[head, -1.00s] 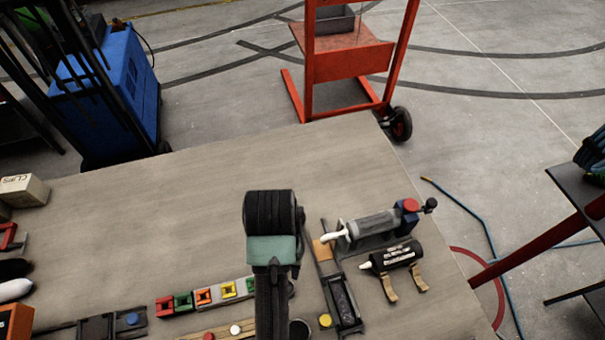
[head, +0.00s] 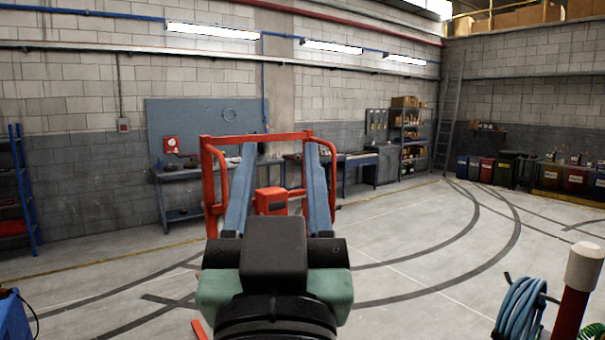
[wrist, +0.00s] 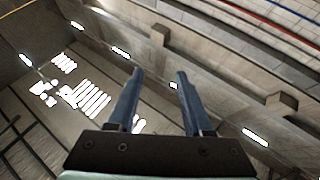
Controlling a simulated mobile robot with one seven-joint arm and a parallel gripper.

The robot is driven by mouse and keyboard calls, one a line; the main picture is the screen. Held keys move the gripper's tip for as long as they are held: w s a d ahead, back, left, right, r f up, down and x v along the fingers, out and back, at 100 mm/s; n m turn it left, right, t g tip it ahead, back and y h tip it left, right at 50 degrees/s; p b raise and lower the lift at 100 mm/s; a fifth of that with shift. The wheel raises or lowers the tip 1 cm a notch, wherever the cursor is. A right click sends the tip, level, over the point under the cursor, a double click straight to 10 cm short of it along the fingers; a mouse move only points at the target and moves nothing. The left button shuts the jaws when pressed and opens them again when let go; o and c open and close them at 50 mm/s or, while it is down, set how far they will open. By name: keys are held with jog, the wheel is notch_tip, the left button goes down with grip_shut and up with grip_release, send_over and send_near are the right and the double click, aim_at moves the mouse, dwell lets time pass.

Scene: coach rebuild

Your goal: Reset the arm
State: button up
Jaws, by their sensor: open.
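My gripper (head: 281,165) is raised in front of the head camera, its two blue fingers pointing up and away. The fingers stand apart with nothing between them. In the wrist view my gripper (wrist: 156,78) is also open and empty, with the ceiling, lamps and upper wall behind it. The worktable and its tools are out of view.
An orange-red trolley frame (head: 207,185) stands beyond my gripper, partly hidden by it. A workbench (head: 188,172) and shelves (head: 410,140) line the far wall. A coiled blue hose (head: 522,308) and a red post (head: 572,310) are at the lower right. The floor between is open.

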jog(key=s+d+r+t+h, duration=0.1)
jog(key=s+r+t, duration=0.2)
jog(key=s+r, duration=0.3)
jog(key=shift+s+d+r, duration=0.15)
jog(key=shift+d+r, duration=0.2)
jog(key=shift+d, duration=0.05)
notch_tip(320, 180, down, 10)
jog(key=b, duration=0.9)
jog(key=shift+a+r, duration=0.15)
jog(key=shift+r, duration=0.1)
